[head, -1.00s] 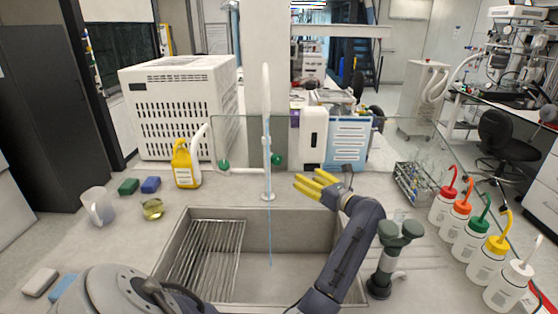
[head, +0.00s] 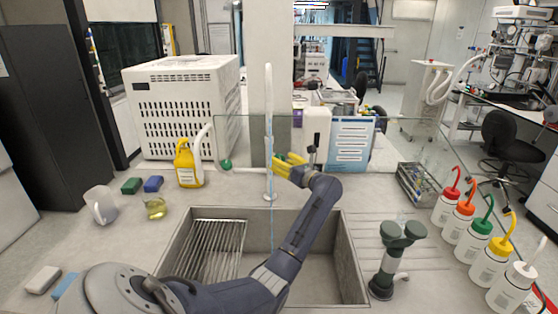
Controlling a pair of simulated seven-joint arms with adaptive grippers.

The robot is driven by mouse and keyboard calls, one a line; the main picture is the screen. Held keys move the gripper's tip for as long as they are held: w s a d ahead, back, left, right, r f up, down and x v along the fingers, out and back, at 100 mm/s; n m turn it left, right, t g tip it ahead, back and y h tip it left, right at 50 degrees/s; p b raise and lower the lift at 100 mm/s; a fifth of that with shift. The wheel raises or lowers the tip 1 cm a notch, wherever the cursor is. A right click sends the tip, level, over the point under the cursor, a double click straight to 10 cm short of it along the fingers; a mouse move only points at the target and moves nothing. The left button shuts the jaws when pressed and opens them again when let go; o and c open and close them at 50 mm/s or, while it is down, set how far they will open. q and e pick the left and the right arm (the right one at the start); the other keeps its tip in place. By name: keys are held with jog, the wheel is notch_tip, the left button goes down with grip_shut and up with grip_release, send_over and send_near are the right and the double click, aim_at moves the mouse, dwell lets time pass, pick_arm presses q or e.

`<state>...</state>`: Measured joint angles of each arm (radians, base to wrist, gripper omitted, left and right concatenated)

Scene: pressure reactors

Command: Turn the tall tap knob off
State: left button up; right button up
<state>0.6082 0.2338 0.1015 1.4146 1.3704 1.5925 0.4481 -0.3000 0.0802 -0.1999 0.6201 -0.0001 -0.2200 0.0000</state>
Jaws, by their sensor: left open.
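The tall white tap (head: 268,100) rises behind the sink (head: 352,262), with a thin bluish stream running down in front of it. A green knob (head: 226,164) shows on the left end of its side pipe. The right green knob is hidden behind my gripper. My left gripper (head: 284,162), with yellow fingers, is open just right of the tap's column, where that right knob was. I cannot tell whether the fingers touch the knob. My left arm reaches over the sink from the lower left. My right gripper is not in view.
A dark green fixture (head: 389,265) stands right of the sink. Several wash bottles (head: 468,240) line the right side. A yellow bottle (head: 187,165), a clear jug (head: 101,204) and sponges (head: 153,184) lie left. A glass screen (head: 400,150) runs behind the tap.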

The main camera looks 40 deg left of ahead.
pick_arm(q)
jog(key=shift+w+a, duration=0.1)
jog(key=shift+a, duration=0.85)
jog(key=shift+c, duration=0.3)
jog(key=c, duration=1.2)
jog(key=shift+m, duration=2.5)
jog(key=shift+c, duration=0.3)
jog(key=o, duration=1.3)
